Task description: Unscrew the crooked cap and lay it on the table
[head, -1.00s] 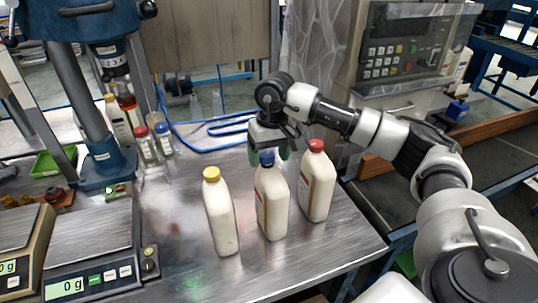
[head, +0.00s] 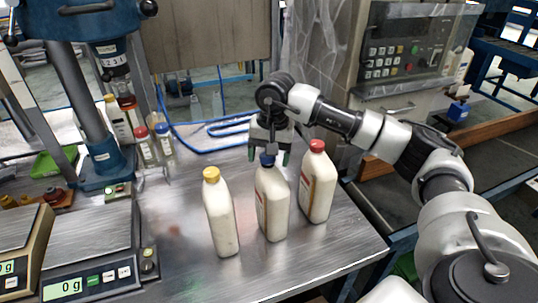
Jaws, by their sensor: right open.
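Three white bottles stand upright in a row on the metal table (head: 185,265). The left bottle (head: 222,218) has a yellow cap (head: 211,174), the middle bottle (head: 272,205) a blue cap (head: 267,160), and the right bottle (head: 318,190) a red cap (head: 317,145). I cannot tell for sure which cap is crooked. My right gripper (head: 268,158) points down at the blue cap, with its green-tipped fingers open on either side of it. Part of the blue cap is hidden by the gripper. My left gripper is not in view.
Two scales (head: 95,240) stand at the table's left. A blue drill press (head: 105,170) and several small bottles (head: 146,148) are behind them. A control panel (head: 405,50) stands at the back right. The table front between the scales and the yellow-capped bottle is clear.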

